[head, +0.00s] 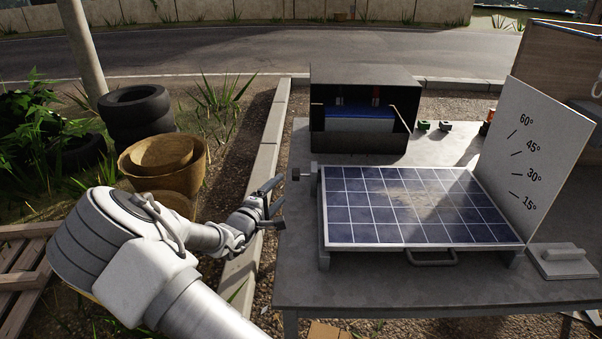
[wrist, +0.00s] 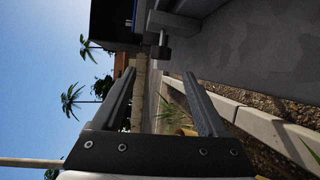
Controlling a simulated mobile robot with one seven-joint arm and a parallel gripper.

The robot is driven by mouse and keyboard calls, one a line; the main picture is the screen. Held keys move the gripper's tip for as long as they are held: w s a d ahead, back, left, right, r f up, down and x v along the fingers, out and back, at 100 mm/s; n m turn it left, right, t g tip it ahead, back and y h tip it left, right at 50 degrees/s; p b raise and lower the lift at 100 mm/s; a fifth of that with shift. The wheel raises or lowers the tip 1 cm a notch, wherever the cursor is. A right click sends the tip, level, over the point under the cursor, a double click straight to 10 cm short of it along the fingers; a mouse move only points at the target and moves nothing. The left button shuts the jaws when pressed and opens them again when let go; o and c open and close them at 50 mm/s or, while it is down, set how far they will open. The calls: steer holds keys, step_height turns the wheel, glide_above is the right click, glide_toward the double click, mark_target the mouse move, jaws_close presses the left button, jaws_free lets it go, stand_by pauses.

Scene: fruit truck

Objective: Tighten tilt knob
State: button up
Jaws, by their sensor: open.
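The solar panel (head: 400,205) lies nearly flat in its frame on the grey table. The tilt knob (head: 300,173) is a small dark piece sticking out from the frame's left side near the back corner. In the wrist view the knob (wrist: 160,48) shows beyond the fingertips, roughly between them. My gripper (head: 281,203) is open and empty at the table's left edge, just left of and a little nearer than the knob, apart from it. In the wrist view its two fingers (wrist: 158,74) are spread with nothing between them.
An angle board (head: 537,150) marked 15° to 60° stands right of the panel. A dark open box (head: 362,76) with a battery sits behind it. A white block tool (head: 562,260) lies at right. Tyres (head: 138,110) and baskets (head: 165,165) stand left, off the table.

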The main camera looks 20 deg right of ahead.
mark_target(301, 175)
steer(key=b+x, duration=0.2)
steer(key=x, duration=1.2)
jaws_close()
steer(key=shift+f+t+b, duration=0.3)
steer(key=shift+t+b, duration=0.1)
steer(key=shift+b, duration=0.7)
steer(key=shift+r+m+t+h+b, duration=0.4)
steer(key=shift+m+t+h+b, duration=0.1)
steer(key=shift+h+b, duration=0.5)
steer(key=shift+r, duration=0.25)
